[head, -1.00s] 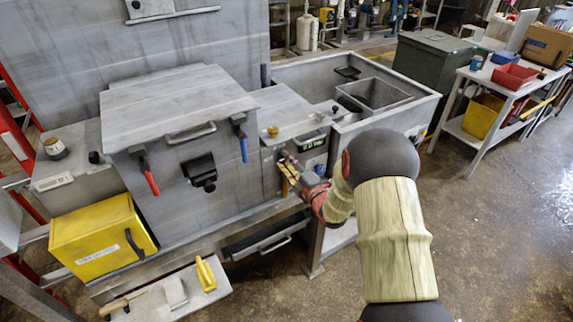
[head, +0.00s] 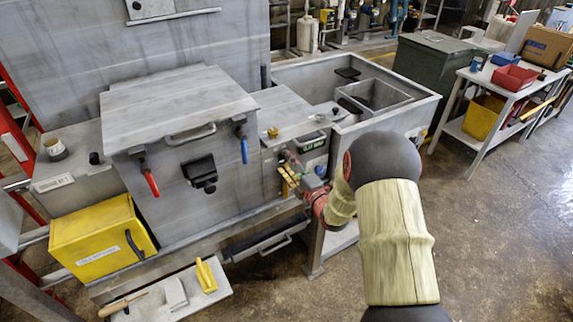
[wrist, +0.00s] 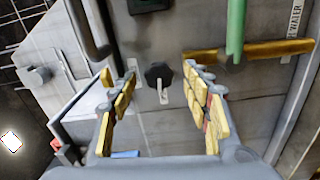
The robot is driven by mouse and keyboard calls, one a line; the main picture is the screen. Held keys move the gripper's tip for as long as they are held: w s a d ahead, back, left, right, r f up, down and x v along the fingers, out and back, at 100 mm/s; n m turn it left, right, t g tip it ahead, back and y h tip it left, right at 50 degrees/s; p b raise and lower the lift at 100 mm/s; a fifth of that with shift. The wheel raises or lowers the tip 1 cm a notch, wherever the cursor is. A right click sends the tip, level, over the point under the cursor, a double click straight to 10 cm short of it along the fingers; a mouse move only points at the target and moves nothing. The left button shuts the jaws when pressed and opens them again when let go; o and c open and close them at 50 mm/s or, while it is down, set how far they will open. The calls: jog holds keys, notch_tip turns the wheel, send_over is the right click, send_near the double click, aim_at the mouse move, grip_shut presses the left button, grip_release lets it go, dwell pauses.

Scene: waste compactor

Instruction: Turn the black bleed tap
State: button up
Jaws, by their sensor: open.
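A black knob (wrist: 159,75), which looks like the bleed tap, sits on a grey panel in the wrist view, with a pale tab or pointer below its middle. My gripper (wrist: 148,73) is open, its yellow-padded fingers on either side of the knob with gaps on both sides. I cannot tell how far the fingertips are from the panel. In the head view my gripper (head: 286,173) is at the right front of the grey machine, below a small brass fitting. The knob cannot be made out there.
A green handle (wrist: 236,28) and a brass bar (wrist: 265,50) are close to the right finger. A dark curved bar (wrist: 90,28) is near the left finger. In the head view, a blue handle (head: 244,150) hangs left of my gripper, and a sink (head: 415,105) stands at right.

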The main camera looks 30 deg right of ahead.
jog(key=s, duration=1.1)
jog(key=shift+s+d, duration=0.15)
jog(key=shift+s, duration=0.1)
